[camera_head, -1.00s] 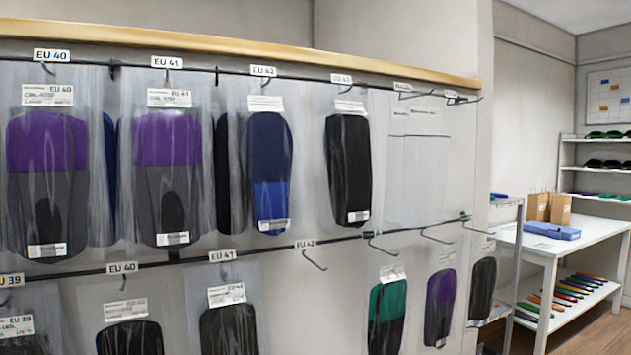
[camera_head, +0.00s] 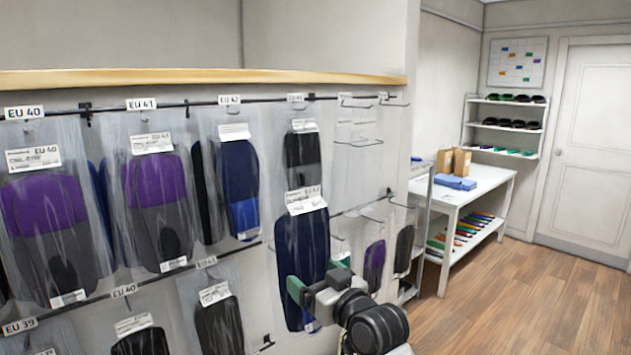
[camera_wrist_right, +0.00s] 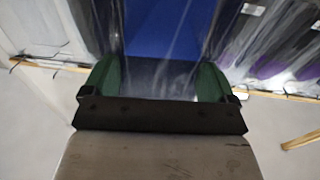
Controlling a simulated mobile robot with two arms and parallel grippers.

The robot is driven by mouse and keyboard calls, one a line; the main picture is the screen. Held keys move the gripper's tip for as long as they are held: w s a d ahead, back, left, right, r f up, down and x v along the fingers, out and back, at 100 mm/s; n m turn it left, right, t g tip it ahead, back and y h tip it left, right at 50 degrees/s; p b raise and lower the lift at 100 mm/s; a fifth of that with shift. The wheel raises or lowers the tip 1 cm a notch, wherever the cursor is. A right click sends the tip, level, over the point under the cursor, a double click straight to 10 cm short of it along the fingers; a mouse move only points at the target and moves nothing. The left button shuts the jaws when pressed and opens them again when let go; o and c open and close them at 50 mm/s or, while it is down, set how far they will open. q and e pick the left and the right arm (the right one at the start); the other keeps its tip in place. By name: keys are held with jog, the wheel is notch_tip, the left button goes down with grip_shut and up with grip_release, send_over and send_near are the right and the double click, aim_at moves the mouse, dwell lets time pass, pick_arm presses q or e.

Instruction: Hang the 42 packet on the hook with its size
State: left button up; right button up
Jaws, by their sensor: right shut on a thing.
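The held packet (camera_head: 302,240) is a clear bag with a dark navy insole and a white label at its top that seems to read 42. It hangs roughly upright in front of the rack. My right gripper (camera_head: 318,281) is shut on its lower part; in the right wrist view the green fingers (camera_wrist_right: 155,82) sit either side of a blue and dark insole. The upper EU 42 tag (camera_head: 229,99) has a navy and blue packet (camera_head: 239,185) hanging below it. The lower EU 42 hook is not visible now, apparently covered by the held packet. My left gripper is out of view.
Purple-and-grey packets hang under EU 40 (camera_head: 24,112) and EU 41 (camera_head: 141,104). A black packet (camera_head: 300,155) hangs behind the held one. Empty hooks (camera_head: 358,104) are at the upper right. A white table (camera_head: 480,185) and open floor lie to the right.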

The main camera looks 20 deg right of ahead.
aim_at(314, 219)
jog(key=shift+n+g+y, duration=0.4)
jog(key=shift+n+y, duration=0.1)
jog(key=shift+y, duration=0.2)
jog(key=r+p, duration=0.1)
jog(key=r, duration=0.2)
jog(key=w+r+p, duration=0.1)
jog(key=r, duration=0.3)
jog(key=w+r+p, duration=0.1)
jog(key=r, duration=0.3)
jog(key=shift+d+r, duration=0.15)
jog(key=shift+d, duration=0.1)
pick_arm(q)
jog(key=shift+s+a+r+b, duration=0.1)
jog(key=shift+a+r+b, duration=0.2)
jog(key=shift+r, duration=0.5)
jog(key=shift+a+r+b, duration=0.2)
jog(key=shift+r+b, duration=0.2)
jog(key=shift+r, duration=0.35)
pick_arm(e)
jog(key=shift+x, duration=3.95)
